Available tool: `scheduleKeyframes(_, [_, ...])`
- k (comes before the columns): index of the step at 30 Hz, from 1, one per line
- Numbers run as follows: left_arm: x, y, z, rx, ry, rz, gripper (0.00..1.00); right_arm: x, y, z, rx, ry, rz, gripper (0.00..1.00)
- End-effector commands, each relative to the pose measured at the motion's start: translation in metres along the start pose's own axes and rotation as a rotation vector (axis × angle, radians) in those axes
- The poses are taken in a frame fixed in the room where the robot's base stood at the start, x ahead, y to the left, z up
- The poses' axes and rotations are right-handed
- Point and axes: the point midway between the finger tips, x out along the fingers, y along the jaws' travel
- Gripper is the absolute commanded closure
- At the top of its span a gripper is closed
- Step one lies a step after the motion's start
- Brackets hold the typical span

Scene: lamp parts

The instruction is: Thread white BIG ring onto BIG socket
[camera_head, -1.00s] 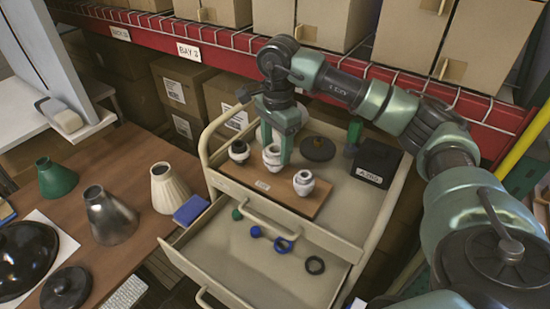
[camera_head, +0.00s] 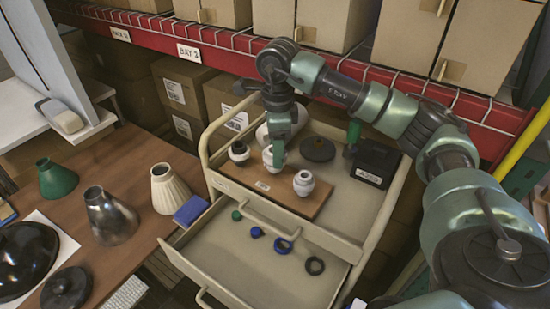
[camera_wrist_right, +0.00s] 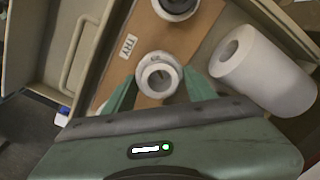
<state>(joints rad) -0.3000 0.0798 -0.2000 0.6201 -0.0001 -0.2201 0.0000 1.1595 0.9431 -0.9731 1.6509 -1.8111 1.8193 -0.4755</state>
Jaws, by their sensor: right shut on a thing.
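A wooden board (camera_head: 232,182) on the cart top carries three sockets in a row. The middle socket (camera_head: 268,164) is white, and my right gripper (camera_head: 277,160) is down over it with its fingers at its sides. In the right wrist view, the fingers (camera_wrist_right: 159,88) are shut on a white ring (camera_wrist_right: 158,75) with an open centre, at the middle socket. I cannot tell how far the ring sits around the socket or which size it is. A white socket (camera_head: 303,184) stands to the right and a dark-topped socket (camera_head: 238,153) to the left. My left gripper is not in view.
A white roll (camera_wrist_right: 264,72) lies beside the board. A dark disc (camera_head: 318,149) and a black box (camera_head: 376,163) stand on the cart. Lampshades stand on the left table.

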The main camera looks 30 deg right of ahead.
Motion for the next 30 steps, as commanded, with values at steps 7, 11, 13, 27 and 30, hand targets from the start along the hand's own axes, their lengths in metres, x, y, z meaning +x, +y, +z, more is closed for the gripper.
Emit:
scheduleKeyframes(7, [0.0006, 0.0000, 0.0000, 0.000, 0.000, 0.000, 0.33, 0.0063, 0.0037, -0.0001, 0.039, 0.008, 0.013, 0.93])
scheduleKeyframes(11, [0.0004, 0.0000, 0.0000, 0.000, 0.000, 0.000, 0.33, 0.0067, 0.0041, -0.0001, 0.049, 0.009, 0.014, 0.93])
scheduleKeyframes(13, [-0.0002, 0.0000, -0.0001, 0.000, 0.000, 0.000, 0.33, 0.0068, 0.0045, 0.0001, 0.103, 0.011, 0.014, 0.93])
scheduleKeyframes(27, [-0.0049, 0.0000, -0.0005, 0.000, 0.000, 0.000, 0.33, 0.0079, 0.0066, 0.0013, 0.637, 0.025, 0.007, 0.93])
scheduleKeyframes(30, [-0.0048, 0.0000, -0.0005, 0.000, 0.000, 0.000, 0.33, 0.0080, 0.0066, 0.0013, 0.637, 0.025, 0.007, 0.93])
